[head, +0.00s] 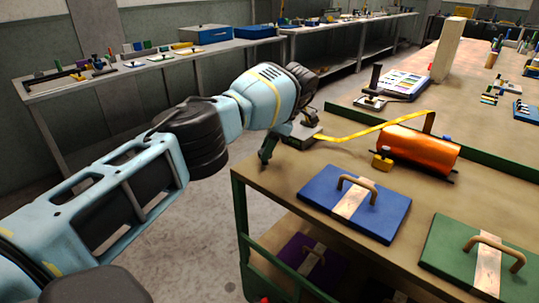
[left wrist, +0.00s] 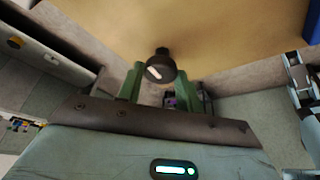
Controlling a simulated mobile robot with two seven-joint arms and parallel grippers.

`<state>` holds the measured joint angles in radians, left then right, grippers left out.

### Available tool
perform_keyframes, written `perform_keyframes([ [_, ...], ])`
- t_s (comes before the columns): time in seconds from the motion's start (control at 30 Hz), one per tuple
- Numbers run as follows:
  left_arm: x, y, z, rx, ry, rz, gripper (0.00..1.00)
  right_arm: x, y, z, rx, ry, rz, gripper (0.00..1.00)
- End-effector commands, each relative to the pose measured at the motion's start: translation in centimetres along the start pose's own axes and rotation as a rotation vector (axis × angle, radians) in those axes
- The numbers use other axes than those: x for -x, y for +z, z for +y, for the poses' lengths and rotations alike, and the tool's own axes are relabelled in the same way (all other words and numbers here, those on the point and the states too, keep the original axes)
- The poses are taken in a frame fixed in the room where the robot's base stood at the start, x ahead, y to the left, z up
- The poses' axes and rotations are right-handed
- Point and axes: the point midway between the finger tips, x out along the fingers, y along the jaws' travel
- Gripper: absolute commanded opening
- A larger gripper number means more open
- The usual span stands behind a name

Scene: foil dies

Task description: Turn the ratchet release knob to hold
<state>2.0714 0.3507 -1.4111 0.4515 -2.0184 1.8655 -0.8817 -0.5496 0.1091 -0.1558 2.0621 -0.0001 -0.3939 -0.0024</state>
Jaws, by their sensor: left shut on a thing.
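The knob (left wrist: 160,66) is dark and round with a white bar mark on its face. In the left wrist view it stands between the two green fingers of my left gripper (left wrist: 159,86), which is shut on it. The white mark runs slantwise, from upper left to lower right. In the head view my left gripper (head: 286,136) is at the near left corner of the bench, beside a grey block (head: 304,137). The knob is hidden there behind my gripper and wrist. I cannot read any hold marking. My right gripper is not in view.
An orange foil roll (head: 418,149) lies on the bench (head: 300,168), with a yellow strip (head: 372,129) running to the grey block. A blue die plate (head: 385,211) and a green one (head: 462,255) lie nearer. Open floor (head: 190,235) is left of the bench.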

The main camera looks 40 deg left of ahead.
Motion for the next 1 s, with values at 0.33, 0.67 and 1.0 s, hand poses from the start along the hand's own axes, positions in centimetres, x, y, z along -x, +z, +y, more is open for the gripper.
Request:
perform_keyframes([
  [0.33,-0.10,0.05,0.03,0.069,-0.030,0.000,0.13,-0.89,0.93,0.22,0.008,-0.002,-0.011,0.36],
  [0.67,-0.03,0.00,0.02,0.074,-0.032,0.000,0.13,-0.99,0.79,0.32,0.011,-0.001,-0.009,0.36],
  [1.0,-0.02,-0.01,0.03,0.073,-0.032,0.000,0.57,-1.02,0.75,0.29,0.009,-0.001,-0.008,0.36],
])
